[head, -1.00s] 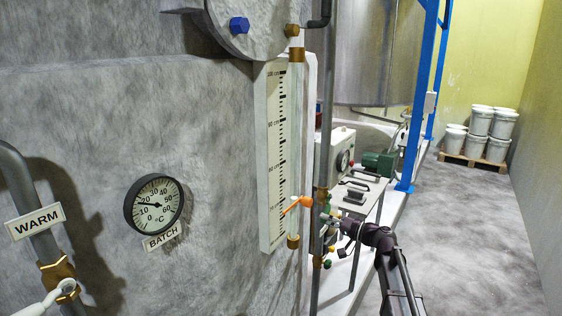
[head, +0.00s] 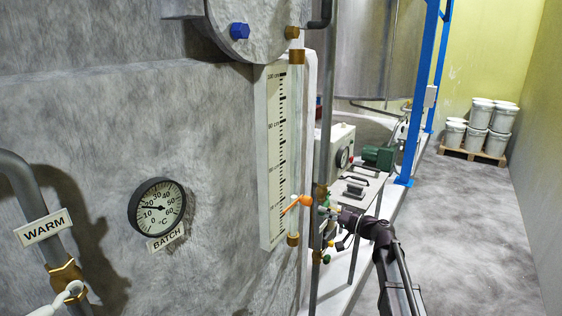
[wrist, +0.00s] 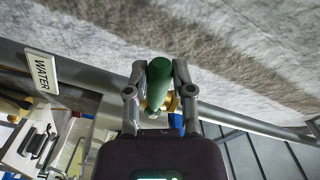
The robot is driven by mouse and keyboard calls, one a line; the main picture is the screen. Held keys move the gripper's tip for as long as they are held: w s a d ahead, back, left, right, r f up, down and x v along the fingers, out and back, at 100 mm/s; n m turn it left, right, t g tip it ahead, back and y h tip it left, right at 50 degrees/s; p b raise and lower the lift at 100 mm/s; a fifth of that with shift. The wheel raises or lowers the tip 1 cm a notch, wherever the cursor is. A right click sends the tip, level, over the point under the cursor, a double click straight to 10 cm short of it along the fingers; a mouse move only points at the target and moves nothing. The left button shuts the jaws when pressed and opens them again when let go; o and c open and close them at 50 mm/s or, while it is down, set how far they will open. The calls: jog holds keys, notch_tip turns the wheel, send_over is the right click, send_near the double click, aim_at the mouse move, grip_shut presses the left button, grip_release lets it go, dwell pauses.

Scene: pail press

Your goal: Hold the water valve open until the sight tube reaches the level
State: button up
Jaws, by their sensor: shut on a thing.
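The sight tube (head: 296,150) runs upright beside a white centimetre scale (head: 271,160) between brass fittings. An orange pointer (head: 299,203) sits low on the scale. I cannot make out the liquid level in the tube. My gripper (head: 330,209) is at the grey upright pipe, just right of the tube's lower end. In the wrist view, its two fingers are shut on the green water valve handle (wrist: 158,80), one on each side. Brass valve parts (wrist: 170,103) show behind the handle. A WATER label (wrist: 41,71) is on the pipe to the left.
A BATCH dial (head: 157,207) is on the grey wall. A WARM pipe with a brass valve (head: 64,272) is at the lower left. A bench with a green motor (head: 380,157) and a blue post (head: 421,95) stand beyond my arm. White pails (head: 480,127) sit on a pallet far right.

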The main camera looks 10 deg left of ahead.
jog(key=shift+o, duration=0.2)
jog(key=shift+s+r+p, duration=0.1)
jog(key=shift+r+p, duration=1.3)
jog(key=o, duration=1)
jog(key=shift+s, duration=0.15)
jog(key=v, duration=1.2)
jog(key=shift+a, duration=0.1)
